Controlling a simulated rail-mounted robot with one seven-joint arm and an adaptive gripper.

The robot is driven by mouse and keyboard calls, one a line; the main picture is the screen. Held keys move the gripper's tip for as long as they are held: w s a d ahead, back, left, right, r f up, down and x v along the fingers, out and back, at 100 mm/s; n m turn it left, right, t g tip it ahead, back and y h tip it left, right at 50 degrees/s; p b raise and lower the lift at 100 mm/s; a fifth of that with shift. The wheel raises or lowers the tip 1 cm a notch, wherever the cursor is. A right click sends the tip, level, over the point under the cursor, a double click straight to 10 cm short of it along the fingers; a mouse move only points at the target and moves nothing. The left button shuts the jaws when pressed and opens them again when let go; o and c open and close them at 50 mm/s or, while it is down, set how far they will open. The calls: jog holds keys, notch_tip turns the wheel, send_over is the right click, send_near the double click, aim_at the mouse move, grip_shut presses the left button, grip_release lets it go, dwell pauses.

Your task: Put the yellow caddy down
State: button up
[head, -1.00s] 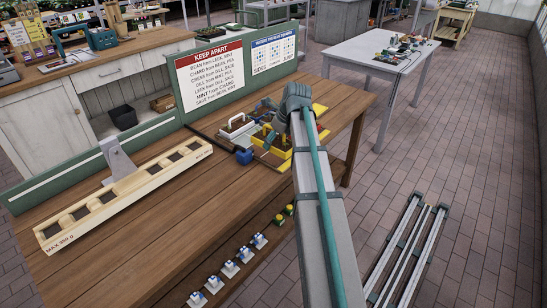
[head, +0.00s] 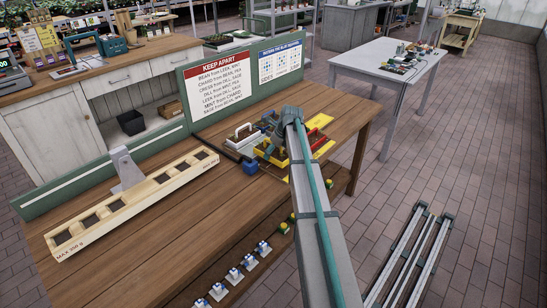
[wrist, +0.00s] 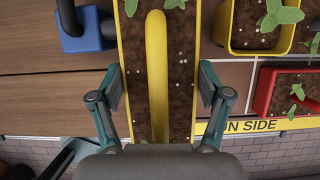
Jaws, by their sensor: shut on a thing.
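The yellow caddy (wrist: 179,60) is a long, narrow box of dark soil with a yellow handle (wrist: 157,75) arching along its middle. In the wrist view my gripper (wrist: 163,90) has one finger against each long side of the caddy and is shut on it. In the head view the caddy (head: 271,157) shows partly beside my arm, over the far right part of the brown table. My gripper (head: 283,137) is mostly hidden there behind my arm. I cannot tell whether the caddy's underside touches anything.
A blue block with a dark pipe (wrist: 82,35) stands close left of the caddy. A yellow planter (wrist: 262,48) and a red planter (wrist: 300,95) with seedlings are to the right, by a yellow lettered strip (wrist: 240,126). A wooden slotted rack (head: 135,203) lies left on the table.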

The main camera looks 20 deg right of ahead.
jog(key=shift+w+f, duration=0.25)
jog(key=shift+f, duration=0.15)
jog(key=shift+f+p, duration=0.6)
jog(key=shift+f, duration=0.8)
jog(key=shift+f, duration=0.1)
jog(key=o, duration=1.3)
jog(key=shift+o, duration=0.2)
jog(key=b+v, duration=0.2)
jog(key=v, duration=1)
jog(key=shift+d, duration=0.1)
